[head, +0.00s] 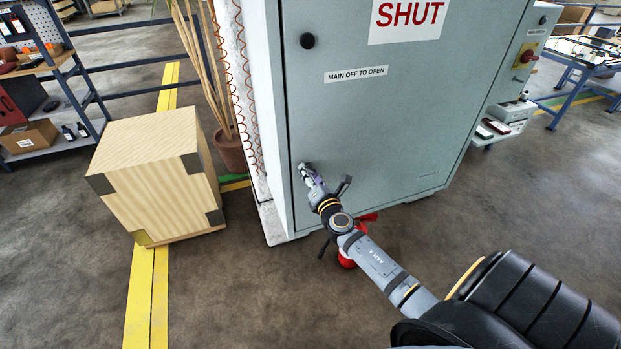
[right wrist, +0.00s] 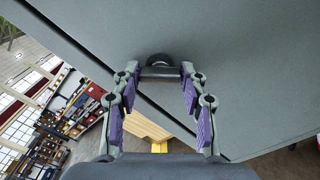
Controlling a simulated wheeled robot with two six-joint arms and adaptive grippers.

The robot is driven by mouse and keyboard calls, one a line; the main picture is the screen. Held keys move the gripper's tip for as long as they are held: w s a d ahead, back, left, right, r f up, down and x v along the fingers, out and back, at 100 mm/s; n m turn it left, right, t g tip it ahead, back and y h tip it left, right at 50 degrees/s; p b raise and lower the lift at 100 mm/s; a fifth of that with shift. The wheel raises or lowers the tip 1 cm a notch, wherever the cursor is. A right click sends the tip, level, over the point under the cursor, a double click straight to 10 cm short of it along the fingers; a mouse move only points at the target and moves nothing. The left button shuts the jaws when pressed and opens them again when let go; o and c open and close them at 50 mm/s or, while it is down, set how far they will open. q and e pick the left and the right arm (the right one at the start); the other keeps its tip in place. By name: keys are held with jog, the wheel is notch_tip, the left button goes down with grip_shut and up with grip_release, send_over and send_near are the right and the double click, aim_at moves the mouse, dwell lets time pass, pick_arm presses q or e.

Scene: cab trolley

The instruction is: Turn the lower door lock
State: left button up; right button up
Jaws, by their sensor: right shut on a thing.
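The grey cabinet door (head: 385,110) is closed in its frame. An upper lock, a round black knob (head: 307,40), sits near its top left edge. The lower door lock (right wrist: 159,59) shows in the right wrist view as a dark round base with a short dark bar across it. My right gripper (head: 306,171) reaches the lower left of the door. In the right wrist view its fingertips (right wrist: 160,73) are on both ends of the bar, shut on it. In the head view the gripper mostly hides the lower lock. My left gripper is not in view.
A wooden crate (head: 150,170) stands left of the cabinet. A plant pot (head: 231,152) is between them. A red object (head: 347,259) is on the floor below my right arm. A control box (head: 522,60) is on the cabinet's right side.

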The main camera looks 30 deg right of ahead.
jog(key=shift+m+b, duration=2.55)
jog(key=shift+m, duration=2.05)
jog(key=o, duration=1.1)
jog(key=shift+o, duration=0.2)
jog(key=v, duration=1.2)
